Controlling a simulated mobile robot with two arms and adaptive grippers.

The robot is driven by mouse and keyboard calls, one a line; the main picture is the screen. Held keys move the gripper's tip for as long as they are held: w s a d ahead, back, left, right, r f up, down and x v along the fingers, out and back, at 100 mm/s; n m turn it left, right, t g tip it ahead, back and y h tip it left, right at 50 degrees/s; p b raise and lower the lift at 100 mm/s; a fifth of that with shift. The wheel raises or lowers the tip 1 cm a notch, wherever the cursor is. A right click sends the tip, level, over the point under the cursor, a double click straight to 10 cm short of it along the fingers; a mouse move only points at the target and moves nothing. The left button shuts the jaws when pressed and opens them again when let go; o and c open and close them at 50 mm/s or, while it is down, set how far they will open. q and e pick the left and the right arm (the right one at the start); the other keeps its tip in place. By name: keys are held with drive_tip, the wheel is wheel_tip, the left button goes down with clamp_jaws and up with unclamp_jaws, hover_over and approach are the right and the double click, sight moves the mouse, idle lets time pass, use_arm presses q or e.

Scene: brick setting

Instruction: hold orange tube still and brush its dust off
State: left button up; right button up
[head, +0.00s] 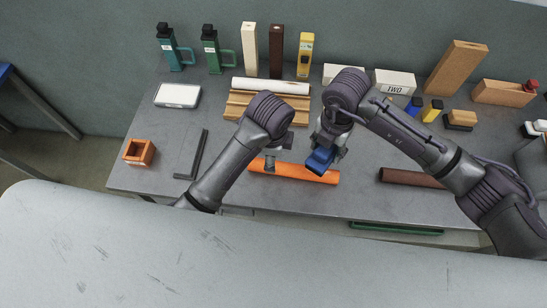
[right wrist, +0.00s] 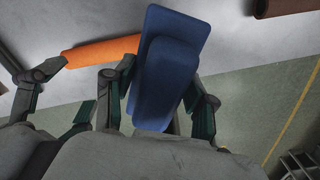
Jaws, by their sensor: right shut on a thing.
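The orange tube (head: 310,174) lies on the grey table near its front edge. It also shows in the right wrist view (right wrist: 100,50), partly hidden behind the blue brush. My right gripper (head: 328,147) is shut on the blue brush (head: 319,161), which hangs over the right half of the tube. In the right wrist view the brush (right wrist: 165,75) sits between the fingers; whether it touches the tube I cannot tell. My left gripper (head: 271,160) is at the tube's left part, pointing down; its finger closure is unclear. No dust can be made out on the tube.
A brown tube (head: 408,178) lies right of the orange one. A dark angle piece (head: 192,155) and an orange open box (head: 139,152) are at left. A wooden rack (head: 240,107) with a white roll (head: 270,87), bottles and blocks stand behind.

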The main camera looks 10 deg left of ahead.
sight(293, 170)
use_arm(q)
drive_tip(key=f, duration=0.3)
drive_tip(key=w+f, duration=0.1)
drive_tip(key=f, duration=0.7)
drive_tip(key=shift+w, duration=0.25)
drive_tip(key=shift+r, duration=0.1)
clamp_jaws()
idle(0.6)
